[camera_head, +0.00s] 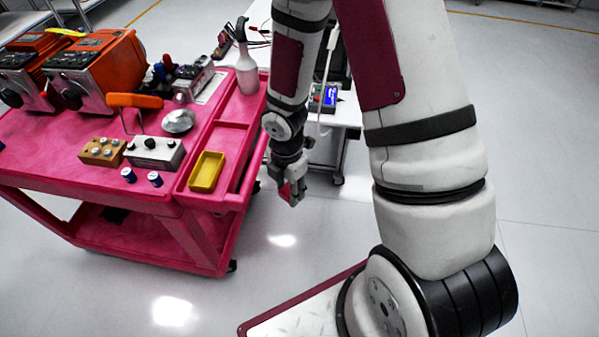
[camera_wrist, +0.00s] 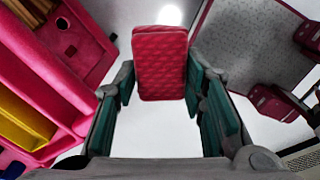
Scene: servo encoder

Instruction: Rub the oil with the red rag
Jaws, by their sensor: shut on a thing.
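The red rag (camera_wrist: 160,62) is a quilted red pad held between the two green-lined fingers of my gripper (camera_wrist: 160,84) in the wrist view. In the head view, my gripper (camera_head: 293,193) hangs above the floor, just right of the pink cart, and a small red part of the rag (camera_head: 284,190) shows at it. The gripper is shut on the rag, clear of the cart. I cannot make out any oil in either view.
The pink cart (camera_head: 60,160) holds orange machines (camera_head: 108,68), a yellow tray (camera_head: 206,172), small boxes (camera_head: 155,153) and a pale bottle (camera_head: 246,70). A white table (camera_head: 345,112) with devices stands behind my arm. The floor in front of the cart is clear.

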